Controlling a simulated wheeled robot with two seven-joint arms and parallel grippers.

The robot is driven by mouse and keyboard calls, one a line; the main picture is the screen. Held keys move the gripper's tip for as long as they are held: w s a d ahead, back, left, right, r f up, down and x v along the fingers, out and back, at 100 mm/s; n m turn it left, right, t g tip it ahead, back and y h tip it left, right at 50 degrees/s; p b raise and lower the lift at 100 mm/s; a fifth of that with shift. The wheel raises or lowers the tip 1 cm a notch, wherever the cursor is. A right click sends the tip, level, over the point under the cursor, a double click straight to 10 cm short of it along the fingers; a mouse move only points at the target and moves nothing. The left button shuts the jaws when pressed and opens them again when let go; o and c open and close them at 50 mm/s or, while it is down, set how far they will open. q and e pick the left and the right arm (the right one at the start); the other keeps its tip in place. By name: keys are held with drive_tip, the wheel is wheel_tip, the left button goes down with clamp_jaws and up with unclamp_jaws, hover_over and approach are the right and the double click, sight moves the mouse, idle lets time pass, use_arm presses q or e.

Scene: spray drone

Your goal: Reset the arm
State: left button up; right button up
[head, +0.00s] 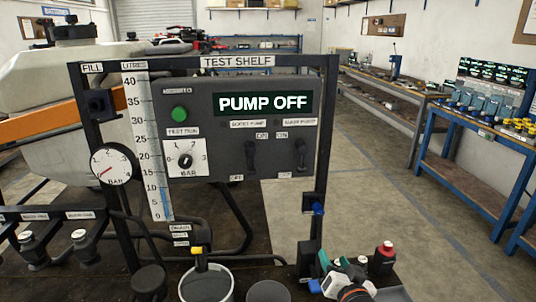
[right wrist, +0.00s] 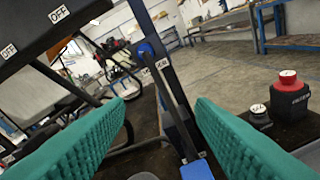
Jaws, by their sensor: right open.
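My right gripper (head: 320,272) is low at the front right of the test shelf (head: 236,61), with its teal fingers pointing toward the foot of the shelf's right post. In the right wrist view the two ribbed teal fingers of the right gripper (right wrist: 162,110) are wide apart with nothing held between them. Behind the gap stand a dark post (right wrist: 175,90) and a blue valve handle (right wrist: 146,50). The black panel (head: 225,150) has a display reading PUMP OFF (head: 262,103), a green button (head: 179,114) and two switches. My left gripper is not in view.
A red-topped button box (head: 384,258) stands just right of my right gripper. A grey cup (head: 207,285) and a round gauge (head: 111,165) are left of it. A large white tank (head: 45,85) stands behind. Workbenches (head: 450,175) line the right side, with open floor between.

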drive_tip(key=s+f+n+g, duration=0.2)
drive_tip(key=s+f+g, duration=0.2)
drive_tip(key=s, duration=0.7)
drive_tip(key=s+f+n+g, duration=0.3)
drive_tip(key=s+f+g, duration=0.2)
drive_tip(key=s, duration=0.5)
drive_tip(key=s+f+n+g, duration=0.2)
drive_tip(key=s+f+g, duration=0.2)
drive_tip(key=s, duration=0.7)
wheel_tip(320, 180, down, 25)
drive_tip(key=g, duration=0.1)
drive_tip(key=s+d+f+g+p, duration=0.1)
drive_tip(key=s+d+f, duration=0.2)
drive_tip(key=s+f, duration=1.3)
drive_tip(key=shift+s+h+p, duration=0.3)
drive_tip(key=shift+s, duration=0.15)
drive_tip(key=shift+d+f, duration=0.1)
